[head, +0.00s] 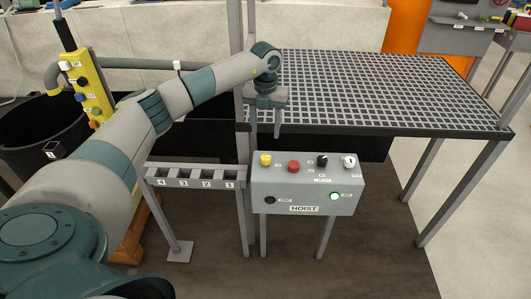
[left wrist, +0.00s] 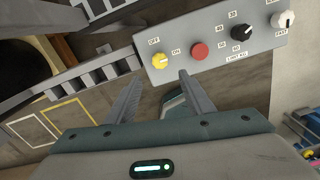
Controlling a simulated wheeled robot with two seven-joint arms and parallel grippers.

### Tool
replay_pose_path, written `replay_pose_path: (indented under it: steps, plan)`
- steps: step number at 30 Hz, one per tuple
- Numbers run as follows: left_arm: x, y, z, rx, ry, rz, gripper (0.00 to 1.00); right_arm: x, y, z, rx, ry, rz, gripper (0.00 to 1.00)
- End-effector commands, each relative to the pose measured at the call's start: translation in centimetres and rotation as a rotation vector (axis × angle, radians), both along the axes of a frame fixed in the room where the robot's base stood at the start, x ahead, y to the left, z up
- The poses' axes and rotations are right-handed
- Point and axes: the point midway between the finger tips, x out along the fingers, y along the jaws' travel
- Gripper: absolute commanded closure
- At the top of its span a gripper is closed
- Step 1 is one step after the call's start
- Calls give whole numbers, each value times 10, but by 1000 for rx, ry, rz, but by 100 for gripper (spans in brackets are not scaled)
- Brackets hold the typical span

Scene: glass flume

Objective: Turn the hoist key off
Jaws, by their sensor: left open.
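The grey hoist box (head: 305,200) stands in the middle of the head view, with a HOIST label on its front. The yellow key knob (head: 265,159) is at the left of its top panel. In the left wrist view the yellow knob (left wrist: 159,59) sits between OFF and ON marks; I cannot tell which its pointer faces. A green lamp (head: 334,196) on the box front is lit. My left gripper (head: 264,122) points down above the yellow knob, apart from it. In the left wrist view its fingers (left wrist: 160,78) are open and empty. My right gripper is out of view.
A red button (head: 293,167), a black knob (head: 322,160) and a white knob (head: 349,161) share the panel. A grating platform (head: 380,85) stands behind. A numbered rack (head: 195,176) is left of the box, and a yellow pendant (head: 88,88) hangs further left.

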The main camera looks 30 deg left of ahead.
Motion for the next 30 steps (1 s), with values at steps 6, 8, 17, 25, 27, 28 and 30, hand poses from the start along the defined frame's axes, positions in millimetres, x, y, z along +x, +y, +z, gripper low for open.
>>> replay_pose_path:
  steps: [6, 8, 17, 25, 27, 28, 30]
  plan:
    - [-1, 0, -37, 0, 3, 1, 52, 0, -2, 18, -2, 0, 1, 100]
    - [-1, -1, -49, -1, 3, 1, 52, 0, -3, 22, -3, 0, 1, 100]
    - [-1, 0, -98, -1, 2, 1, 52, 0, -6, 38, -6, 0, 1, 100]
    - [0, 0, -120, 0, -1, 0, 52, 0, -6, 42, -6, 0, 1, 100]
    - [0, 0, -122, 0, -1, 0, 52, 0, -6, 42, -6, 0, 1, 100]
    - [0, 0, -122, 0, -1, 0, 52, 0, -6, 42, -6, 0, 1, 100]
    - [0, 0, -122, 0, -1, 0, 52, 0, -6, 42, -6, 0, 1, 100]
